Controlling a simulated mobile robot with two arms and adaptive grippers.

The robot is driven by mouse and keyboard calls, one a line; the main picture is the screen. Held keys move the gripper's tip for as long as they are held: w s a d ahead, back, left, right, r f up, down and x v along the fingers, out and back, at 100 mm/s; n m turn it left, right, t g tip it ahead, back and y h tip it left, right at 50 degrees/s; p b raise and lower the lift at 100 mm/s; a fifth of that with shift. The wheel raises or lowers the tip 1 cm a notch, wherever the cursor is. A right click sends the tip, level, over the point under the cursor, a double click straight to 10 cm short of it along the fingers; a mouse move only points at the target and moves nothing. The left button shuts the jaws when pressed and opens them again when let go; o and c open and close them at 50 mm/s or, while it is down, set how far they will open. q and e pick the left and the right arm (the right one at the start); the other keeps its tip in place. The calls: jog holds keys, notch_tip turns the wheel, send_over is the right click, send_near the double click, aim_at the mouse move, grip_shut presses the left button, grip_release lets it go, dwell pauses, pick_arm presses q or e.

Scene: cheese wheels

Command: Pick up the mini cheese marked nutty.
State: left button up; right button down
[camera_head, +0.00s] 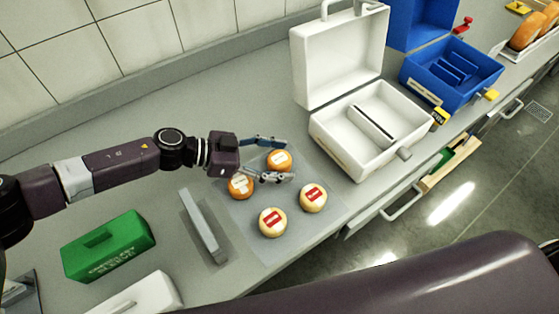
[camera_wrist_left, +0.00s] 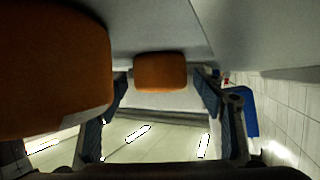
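Two orange mini cheeses with pale labels lie on a grey mat (camera_head: 244,232): a far one (camera_head: 279,159) and a near one (camera_head: 240,187). Two pale cheeses with red labels lie closer to the front, one at left (camera_head: 272,222) and one at right (camera_head: 313,198). The label words are too small to read. My left gripper (camera_head: 284,160) is open low over the mat, its fingers on either side of the far orange cheese. In the left wrist view that cheese (camera_wrist_left: 160,72) sits between the fingers with gaps beside it; another orange cheese (camera_wrist_left: 50,70) looms at left. My right gripper is out of view.
A grey bar (camera_head: 203,228) and a green box (camera_head: 108,246) stand left of the mat. An open white case (camera_head: 322,134) stands right of it, with a blue toolbox (camera_head: 440,92) beyond. The counter behind the gripper is clear.

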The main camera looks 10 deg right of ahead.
pick_arm(q)
jog(key=c, duration=1.3)
